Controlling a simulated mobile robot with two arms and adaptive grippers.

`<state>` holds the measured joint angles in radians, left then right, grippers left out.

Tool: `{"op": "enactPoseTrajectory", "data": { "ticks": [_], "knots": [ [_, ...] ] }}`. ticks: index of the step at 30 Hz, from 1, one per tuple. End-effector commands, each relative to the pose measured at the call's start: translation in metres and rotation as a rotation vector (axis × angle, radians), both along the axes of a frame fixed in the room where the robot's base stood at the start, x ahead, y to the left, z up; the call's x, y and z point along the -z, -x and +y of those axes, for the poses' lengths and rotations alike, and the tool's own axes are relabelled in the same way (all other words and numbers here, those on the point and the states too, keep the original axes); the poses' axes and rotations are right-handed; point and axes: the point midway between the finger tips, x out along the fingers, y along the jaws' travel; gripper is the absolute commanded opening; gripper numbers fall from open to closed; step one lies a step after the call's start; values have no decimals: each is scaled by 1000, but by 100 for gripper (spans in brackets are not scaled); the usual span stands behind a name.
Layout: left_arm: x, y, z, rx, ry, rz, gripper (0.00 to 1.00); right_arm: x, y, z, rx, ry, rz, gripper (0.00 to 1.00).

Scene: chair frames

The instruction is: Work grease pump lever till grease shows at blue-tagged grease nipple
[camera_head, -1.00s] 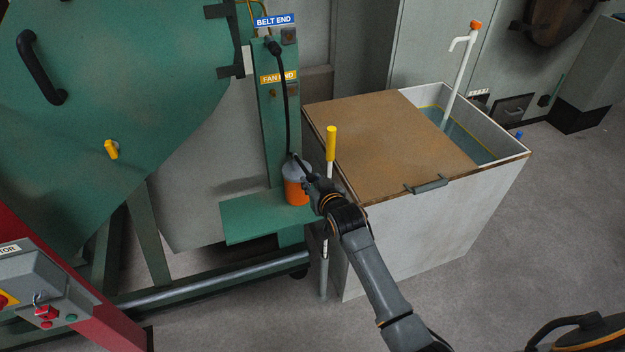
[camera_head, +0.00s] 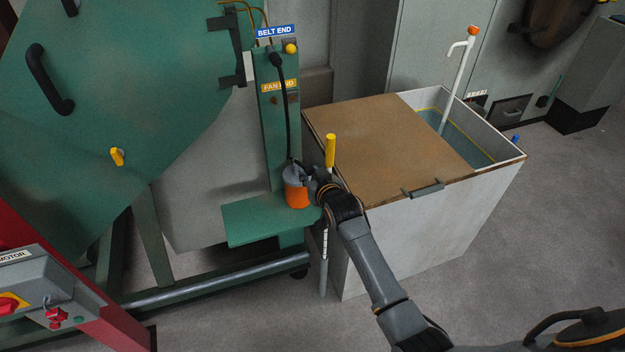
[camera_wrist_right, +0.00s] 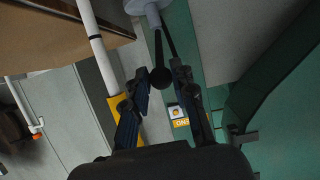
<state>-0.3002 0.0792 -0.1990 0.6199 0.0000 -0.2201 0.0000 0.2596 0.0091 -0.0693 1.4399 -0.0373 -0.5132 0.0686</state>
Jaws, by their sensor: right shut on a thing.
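The grease pump (camera_head: 297,192), an orange can with a grey top, stands on the green shelf. A black hose (camera_head: 285,105) runs from it up the green post to a black coupler (camera_head: 273,52) below the blue BELT END tag (camera_head: 276,31). A round yellow blob (camera_head: 290,48) shows beside the coupler, at the tag's lower right; the nipple itself is not distinct. My right gripper (camera_head: 310,174) is at the pump's right side. In the right wrist view, its fingers (camera_wrist_right: 160,80) are shut on the lever's black ball knob (camera_wrist_right: 162,77). My left gripper is out of view.
The orange FAN END tag (camera_head: 279,86) sits lower on the post. A yellow-topped white rod (camera_head: 330,150) stands close to my right gripper. The brown-lidded bin (camera_head: 425,230) is right of it. A red frame with a motor switch box (camera_head: 35,280) is at lower left.

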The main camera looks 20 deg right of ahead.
Motion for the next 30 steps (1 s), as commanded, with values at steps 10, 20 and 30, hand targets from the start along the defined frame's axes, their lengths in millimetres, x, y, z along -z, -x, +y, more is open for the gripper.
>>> {"op": "enactPoseTrajectory", "data": {
  "ticks": [10, 20, 30],
  "knots": [
    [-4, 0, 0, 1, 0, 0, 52, -9, -4, 0, 0, 0, -10, 5],
    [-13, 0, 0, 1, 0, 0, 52, -23, -13, 0, 0, 0, -11, 6],
    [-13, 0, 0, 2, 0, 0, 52, -21, -12, 0, 0, 0, -7, 52]
  ]
}}
